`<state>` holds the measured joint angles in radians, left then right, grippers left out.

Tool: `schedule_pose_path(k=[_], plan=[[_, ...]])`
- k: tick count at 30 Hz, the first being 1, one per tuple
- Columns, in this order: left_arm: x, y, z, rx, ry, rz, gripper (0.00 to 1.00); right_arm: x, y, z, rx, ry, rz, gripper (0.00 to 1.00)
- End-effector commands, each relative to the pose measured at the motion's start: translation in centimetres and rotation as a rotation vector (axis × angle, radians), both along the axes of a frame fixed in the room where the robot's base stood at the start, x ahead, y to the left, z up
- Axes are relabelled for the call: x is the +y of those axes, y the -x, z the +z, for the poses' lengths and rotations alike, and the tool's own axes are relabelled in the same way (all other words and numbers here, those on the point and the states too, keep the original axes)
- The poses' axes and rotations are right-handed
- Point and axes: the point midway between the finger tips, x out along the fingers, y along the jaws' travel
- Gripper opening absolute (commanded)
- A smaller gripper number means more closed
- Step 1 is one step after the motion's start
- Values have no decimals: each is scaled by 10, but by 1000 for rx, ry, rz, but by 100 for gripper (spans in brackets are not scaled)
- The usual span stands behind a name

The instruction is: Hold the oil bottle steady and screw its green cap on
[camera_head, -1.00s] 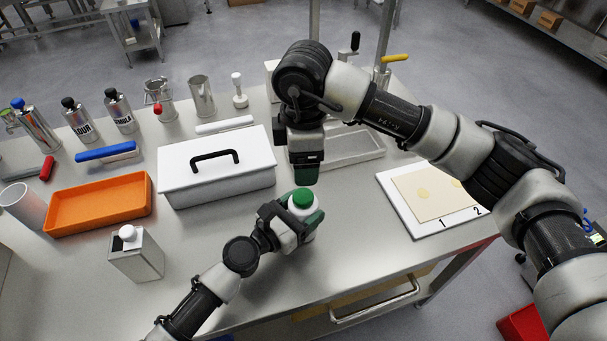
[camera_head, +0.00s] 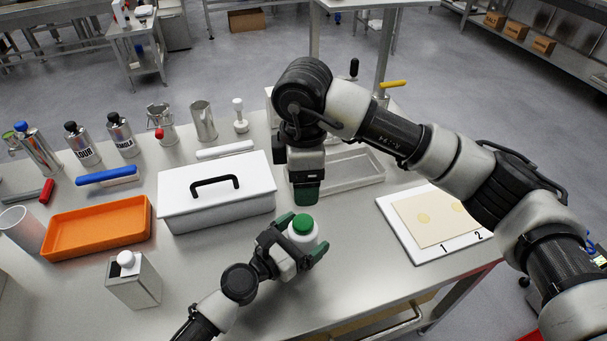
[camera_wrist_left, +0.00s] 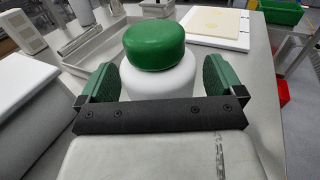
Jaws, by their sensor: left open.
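The white oil bottle (camera_head: 303,241) stands upright on the steel table. Its green cap (camera_head: 303,223) sits on top of it; whether it is screwed down I cannot tell. My left gripper (camera_head: 302,236) is open, with a green-padded finger on each side of the bottle. The left wrist view shows the cap (camera_wrist_left: 154,45) and the bottle's white shoulder (camera_wrist_left: 158,82) between the open fingers (camera_wrist_left: 158,84), with gaps on both sides. My right gripper (camera_head: 306,194) points down just behind and above the cap, apart from it; its finger spacing is hidden.
A white lidded box (camera_head: 217,200) stands left of the bottle, a shallow metal tray (camera_head: 352,172) behind. A white board with a pasta sheet (camera_head: 428,218) lies right. An orange tray (camera_head: 97,228) and a metal canister (camera_head: 134,283) are further left. The table's front is mostly clear.

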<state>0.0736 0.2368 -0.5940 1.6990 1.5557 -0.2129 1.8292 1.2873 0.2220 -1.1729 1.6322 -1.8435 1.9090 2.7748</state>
Motion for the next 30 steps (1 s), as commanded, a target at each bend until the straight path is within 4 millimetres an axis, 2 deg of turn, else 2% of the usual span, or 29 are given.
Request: schedule_pose_path(k=[5,13,18,30], plan=[[17,16,-2,2,-2,0,96,0,0,-3,0,0,0,74],[57,54,-4,2,-4,0,96,0,0,-16,0,0,0,74],[72,68,-3,2,-2,0,96,0,0,-22,0,0,0,74],[78,73,-1,1,0,0,96,0,0,-23,0,0,0,74]])
